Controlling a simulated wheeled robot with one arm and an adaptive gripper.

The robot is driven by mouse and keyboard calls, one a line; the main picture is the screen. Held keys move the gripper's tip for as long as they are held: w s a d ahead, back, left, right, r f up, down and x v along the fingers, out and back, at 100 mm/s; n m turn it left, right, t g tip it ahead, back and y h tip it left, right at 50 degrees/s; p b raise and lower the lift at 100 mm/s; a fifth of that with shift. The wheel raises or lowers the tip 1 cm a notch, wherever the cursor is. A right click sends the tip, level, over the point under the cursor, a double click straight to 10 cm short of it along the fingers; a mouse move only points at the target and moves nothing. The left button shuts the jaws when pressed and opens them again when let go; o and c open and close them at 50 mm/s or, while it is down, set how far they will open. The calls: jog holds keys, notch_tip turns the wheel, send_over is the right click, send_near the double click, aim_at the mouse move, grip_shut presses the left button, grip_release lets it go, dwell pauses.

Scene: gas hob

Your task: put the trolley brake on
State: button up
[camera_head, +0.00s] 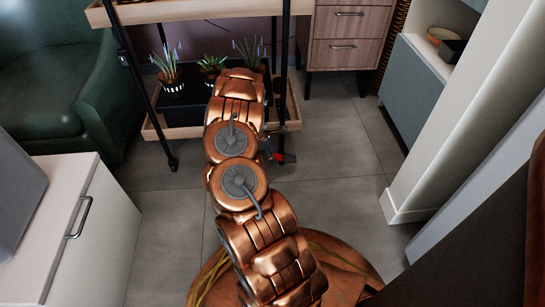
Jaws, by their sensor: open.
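The trolley (152,134) has thin black legs and pale wooden shelves, and stands upright at the upper middle. A small red brake lever (279,156) shows low by its front right leg, just right of my copper arm. My gripper (266,148) shows only as a small dark part beside the arm, close to the left of the red lever. Its jaws are open, with the fingers mostly hidden behind the arm. I cannot tell whether it touches the lever. The front left castor (172,163) rests on the floor.
Potted plants (168,72) and a black box (185,108) sit on the trolley's lower shelf. A green armchair (50,90) and white cabinet (95,235) are on the left. A wooden drawer unit (345,38) stands behind. Grey tiled floor (335,150) is clear to the right.

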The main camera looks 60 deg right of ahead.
jog(key=c, duration=1.1)
jog(key=shift+c, duration=0.3)
